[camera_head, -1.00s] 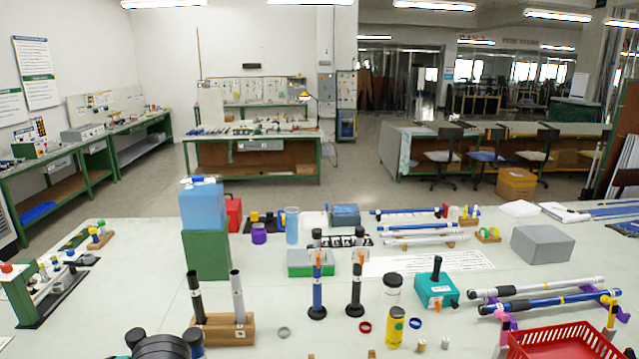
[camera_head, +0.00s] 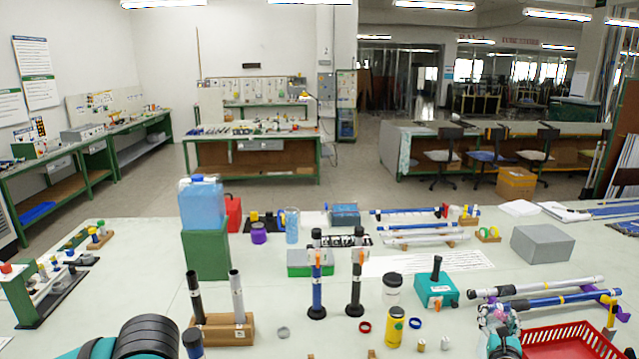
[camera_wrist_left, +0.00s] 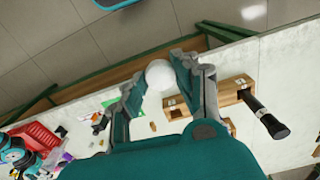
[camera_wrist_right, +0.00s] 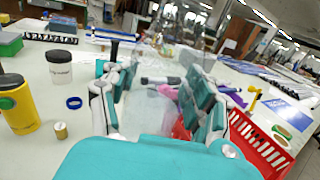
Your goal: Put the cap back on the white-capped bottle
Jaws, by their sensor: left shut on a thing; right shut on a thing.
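My left gripper (camera_wrist_left: 158,80) is shut on a round white cap (camera_wrist_left: 159,75), held above the table's edge in the left wrist view. In the head view only my left arm shows at the bottom left; its fingertips are out of frame. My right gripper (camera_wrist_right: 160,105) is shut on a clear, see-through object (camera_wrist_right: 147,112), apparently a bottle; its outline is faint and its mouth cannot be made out. In the head view my right gripper (camera_head: 500,335) is at the lower right, with a clear patterned shape (camera_head: 492,315) at it.
A red basket (camera_head: 570,342) is close beside my right gripper. A wooden rod stand (camera_head: 225,330) is near my left arm. A green block (camera_head: 206,255) stands farther back.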

